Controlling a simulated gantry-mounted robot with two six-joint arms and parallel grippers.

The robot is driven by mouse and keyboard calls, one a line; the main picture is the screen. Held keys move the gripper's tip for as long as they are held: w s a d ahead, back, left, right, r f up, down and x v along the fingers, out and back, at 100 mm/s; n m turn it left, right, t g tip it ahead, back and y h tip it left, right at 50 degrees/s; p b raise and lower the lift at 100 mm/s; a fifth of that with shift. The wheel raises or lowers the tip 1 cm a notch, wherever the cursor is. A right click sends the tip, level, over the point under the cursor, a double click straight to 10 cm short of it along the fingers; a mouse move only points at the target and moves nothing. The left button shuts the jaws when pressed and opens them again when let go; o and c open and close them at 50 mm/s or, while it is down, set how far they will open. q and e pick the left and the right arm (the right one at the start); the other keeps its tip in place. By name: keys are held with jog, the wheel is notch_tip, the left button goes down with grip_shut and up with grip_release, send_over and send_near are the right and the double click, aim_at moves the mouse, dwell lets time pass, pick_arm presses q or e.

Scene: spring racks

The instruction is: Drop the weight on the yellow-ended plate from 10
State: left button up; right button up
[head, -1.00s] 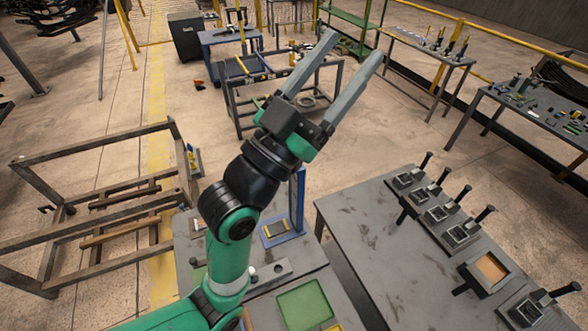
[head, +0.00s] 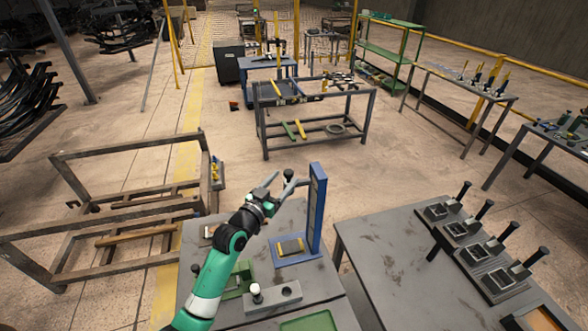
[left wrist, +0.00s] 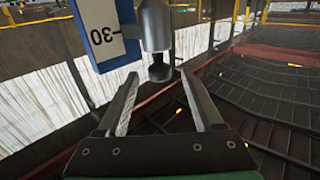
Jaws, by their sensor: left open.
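A blue post (head: 317,210) with a scale stands upright on a blue base (head: 311,253). On that base lies a small dark plate with yellow ends (head: 290,246). My left gripper (head: 283,181) is open, raised beside the post's upper part. In the left wrist view, the post's scale (left wrist: 101,30) shows the mark 30, seen upside down. A grey cylinder with a narrow neck and knob (left wrist: 157,30), likely the weight, sits beside the scale; its knob end lies between the open fingers (left wrist: 160,95), apparently touching neither. My right gripper is out of view.
A grey block with a pale knob (head: 272,297) and a green fixture (head: 240,278) sit on the same table, with a green tray (head: 308,322) in front. A right-hand table (head: 380,245) carries several black-handled fixtures.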

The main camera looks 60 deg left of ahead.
aim_at(291, 170)
pick_arm(q)
jog(key=x, duration=0.6)
jog(key=shift+w+a, duration=0.15)
jog(key=shift+w, duration=0.2)
grip_shut()
dwell(1.0)
